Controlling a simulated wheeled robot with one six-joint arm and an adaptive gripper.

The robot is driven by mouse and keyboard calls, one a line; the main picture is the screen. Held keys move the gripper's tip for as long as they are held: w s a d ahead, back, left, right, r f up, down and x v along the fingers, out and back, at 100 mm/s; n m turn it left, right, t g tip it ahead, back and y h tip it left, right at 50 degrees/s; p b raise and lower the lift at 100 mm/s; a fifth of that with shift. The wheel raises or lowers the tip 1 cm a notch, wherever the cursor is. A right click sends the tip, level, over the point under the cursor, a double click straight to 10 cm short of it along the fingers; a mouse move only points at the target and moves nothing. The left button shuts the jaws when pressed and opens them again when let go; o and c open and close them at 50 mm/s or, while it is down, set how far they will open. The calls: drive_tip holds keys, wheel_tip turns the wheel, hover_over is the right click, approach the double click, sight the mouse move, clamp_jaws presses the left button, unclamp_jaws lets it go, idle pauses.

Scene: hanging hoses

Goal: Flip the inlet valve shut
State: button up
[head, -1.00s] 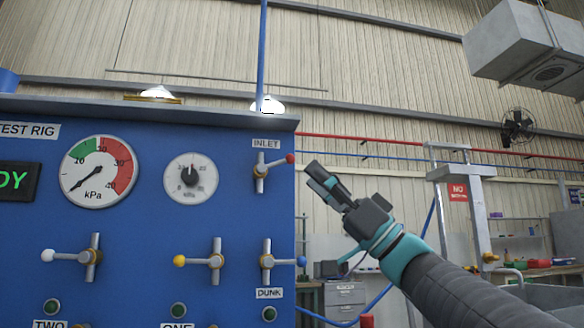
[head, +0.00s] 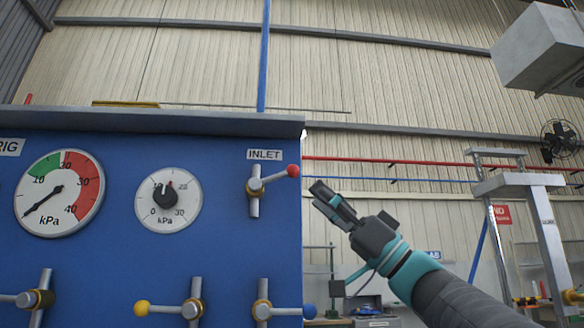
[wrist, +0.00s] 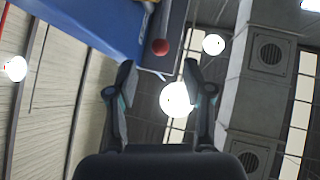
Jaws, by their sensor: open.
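The inlet valve (head: 256,190) is on the blue panel at its upper right, under the INLET label (head: 264,154). Its lever points right and slightly up, ending in a red ball (head: 293,171). My gripper (head: 318,192) is just right of the red ball in the head view, apart from it. In the wrist view my gripper (wrist: 160,85) has its two fingers spread with nothing between them. The red ball (wrist: 160,46) shows beyond the fingertips, and the valve body is partly out of that frame.
A metal frame (head: 520,185) stands at the right.

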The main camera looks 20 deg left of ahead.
sight(297, 176)
drive_tip(key=p+x, duration=0.2)
drive_tip(key=x, duration=0.6)
drive_tip(key=shift+a+r, duration=0.1)
drive_tip(key=shift+a, duration=0.05)
drive_tip(key=shift+c, duration=0.2)
clamp_jaws()
